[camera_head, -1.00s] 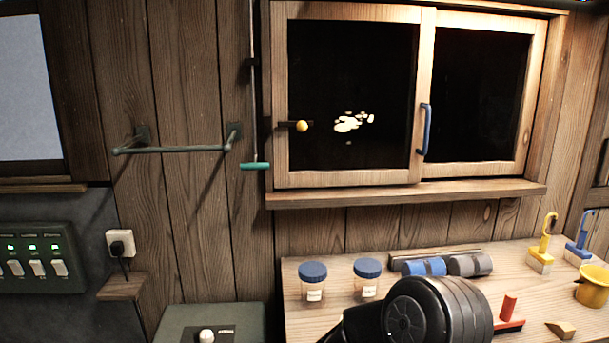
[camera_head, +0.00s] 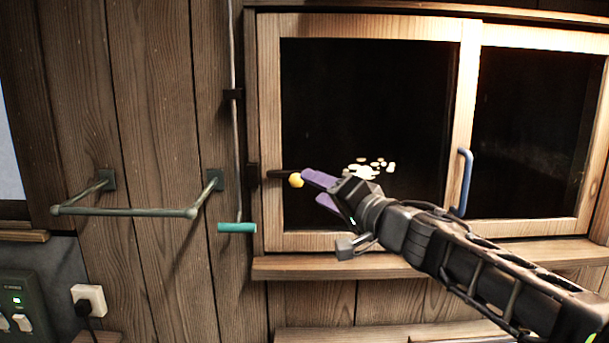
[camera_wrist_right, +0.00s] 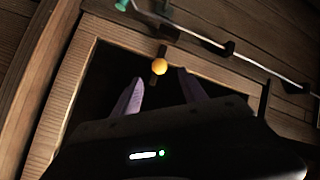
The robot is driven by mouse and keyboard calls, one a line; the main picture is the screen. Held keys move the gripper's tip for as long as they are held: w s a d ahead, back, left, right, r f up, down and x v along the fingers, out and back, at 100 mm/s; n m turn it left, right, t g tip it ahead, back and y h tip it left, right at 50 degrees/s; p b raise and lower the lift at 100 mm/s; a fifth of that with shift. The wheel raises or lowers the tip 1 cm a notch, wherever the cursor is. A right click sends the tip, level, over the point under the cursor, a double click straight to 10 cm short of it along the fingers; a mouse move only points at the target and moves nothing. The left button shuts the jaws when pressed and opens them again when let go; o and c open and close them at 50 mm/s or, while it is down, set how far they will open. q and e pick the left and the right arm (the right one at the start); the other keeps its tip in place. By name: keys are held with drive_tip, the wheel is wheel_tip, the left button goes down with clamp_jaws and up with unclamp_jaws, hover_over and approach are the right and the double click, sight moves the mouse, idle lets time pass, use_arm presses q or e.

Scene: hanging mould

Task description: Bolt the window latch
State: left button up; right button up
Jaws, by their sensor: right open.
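The window latch is a dark bar with a yellow knob (camera_head: 296,181) on the left stile of the wooden window (camera_head: 268,110). A dark keeper piece (camera_head: 253,175) sits on the frame just left of the bar. My right gripper (camera_head: 312,189), with purple fingers, is open just right of the knob. In the right wrist view the knob (camera_wrist_right: 159,67) shows just beyond and between the spread fingertips (camera_wrist_right: 160,76), apart from them as far as I can tell. My left gripper is not in view.
A blue handle (camera_head: 462,182) is on the window's middle stile. A thin rod with a teal grip (camera_head: 237,228) hangs left of the window. A green rail (camera_head: 125,211) projects from the wall further left. The sill (camera_head: 300,267) runs below.

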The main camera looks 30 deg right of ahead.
sight(301, 182)
drive_tip(key=shift+s+a, duration=0.1)
drive_tip(key=shift+a, duration=0.05)
drive_tip(key=shift+w+f, duration=0.15)
drive_tip(key=shift+w, duration=0.55)
drive_tip(key=w, duration=0.2)
drive_tip(key=w+b, duration=0.1)
drive_tip(key=w, duration=0.1)
drive_tip(key=w+a, duration=0.1)
drive_tip(key=w, duration=0.1)
drive_tip(key=shift+w+b, duration=0.3)
drive_tip(key=shift+b, duration=0.05)
drive_tip(key=shift+c, duration=0.4)
clamp_jaws()
